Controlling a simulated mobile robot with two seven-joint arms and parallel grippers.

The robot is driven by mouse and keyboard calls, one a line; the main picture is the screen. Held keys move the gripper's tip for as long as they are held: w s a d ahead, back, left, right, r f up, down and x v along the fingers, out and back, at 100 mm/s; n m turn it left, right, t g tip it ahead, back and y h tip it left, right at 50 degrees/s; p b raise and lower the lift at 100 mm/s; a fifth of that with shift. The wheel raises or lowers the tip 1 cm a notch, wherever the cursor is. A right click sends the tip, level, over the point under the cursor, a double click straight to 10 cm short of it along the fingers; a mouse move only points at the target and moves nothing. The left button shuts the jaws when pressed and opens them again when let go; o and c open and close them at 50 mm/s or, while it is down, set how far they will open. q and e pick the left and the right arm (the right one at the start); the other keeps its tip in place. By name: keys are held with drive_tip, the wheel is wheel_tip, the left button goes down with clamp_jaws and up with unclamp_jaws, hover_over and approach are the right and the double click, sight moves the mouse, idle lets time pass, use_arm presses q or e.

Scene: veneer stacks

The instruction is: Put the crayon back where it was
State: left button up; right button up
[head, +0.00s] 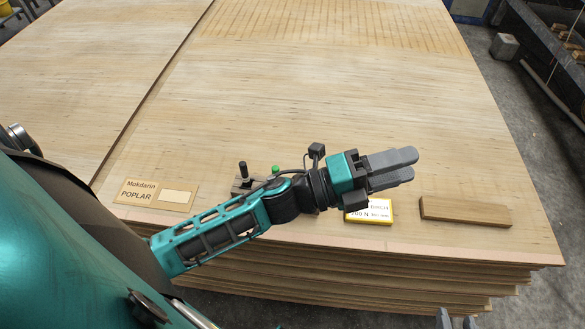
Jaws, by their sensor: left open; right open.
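No crayon can be made out for certain. A small holder (238,187) stands near the front edge of the veneer stack (330,115), partly hidden behind my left arm. A black upright peg (243,169) stands at it, and a small green-topped thing (276,169) shows to its right; I cannot tell whether that is the crayon. My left gripper (414,164) is open and empty, reaching right across the stack, above and beyond the yellow-edged label. My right gripper (456,319) shows only its fingertips at the bottom edge, open, in front of the stack.
A card reading POPLAR (158,193) lies at the left. A yellow-edged label (370,212) is partly covered by my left gripper. A wooden block (465,211) lies at the front right. The stack's far surface is clear. A grey block (504,46) stands on the floor.

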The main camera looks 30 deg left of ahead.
use_arm(q)
drive_tip(key=s+a+f+n+g+y, duration=0.1)
drive_tip(key=s+a+f+n+y, duration=0.2)
drive_tip(key=f+n, duration=0.3)
drive_tip(key=s+a+f+n+g+y, duration=0.1)
drive_tip(key=s+a+f+n+y, duration=0.2)
drive_tip(key=n, duration=0.7)
drive_tip(key=s+a+f+n+g+y+p, duration=0.1)
drive_tip(key=s+a+f+n+y, duration=0.2)
drive_tip(key=a+f+n+y, duration=0.4)
drive_tip(key=shift+s+f+n, duration=0.35)
drive_tip(key=shift+f+n, duration=0.75)
drive_tip(key=shift+f, duration=0.7)
